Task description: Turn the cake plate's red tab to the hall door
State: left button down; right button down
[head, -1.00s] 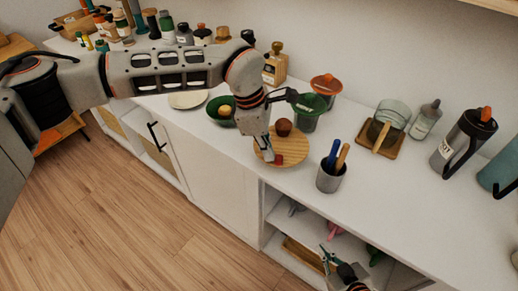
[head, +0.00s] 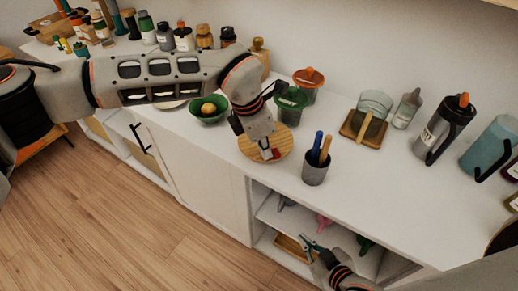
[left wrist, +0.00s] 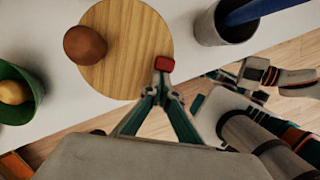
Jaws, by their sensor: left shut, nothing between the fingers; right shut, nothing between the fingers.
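The cake plate is a round wooden board (head: 245,148) on the white counter, also in the left wrist view (left wrist: 130,75). Its red tab (head: 275,153) is at the front right rim in the head view; it also shows in the left wrist view (left wrist: 164,64). A brown ball-shaped cake (left wrist: 85,45) sits near the opposite rim, hidden behind my gripper in the head view. My left gripper (head: 267,152) is shut and empty, its tips (left wrist: 163,88) right beside the tab; I cannot tell whether they touch. My right gripper (head: 316,248) is shut, low before the open shelf. No hall door shows.
A grey cup (head: 315,172) with blue and wooden handles stands close right of the plate. A green bowl (head: 208,117) is to its left, a green-lidded jar (head: 290,105) behind. The counter's front edge runs close by the plate.

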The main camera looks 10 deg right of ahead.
aim_at(280, 152)
pick_arm(q)
jog(key=shift+s+d+n+t, duration=0.1)
jog(key=shift+d+n+t, duration=0.1)
jog(key=shift+d+n, duration=0.5)
jog(key=shift+d+n+t, duration=0.2)
jog(key=shift+d+n, duration=0.15)
jog(key=shift+n, duration=0.65)
jog(key=shift+d+b, duration=0.4)
jog(key=shift+d, duration=0.25)
jog(key=shift+w+d, duration=0.25)
jog(key=shift+d, duration=0.1)
jog(key=shift+a, duration=0.1)
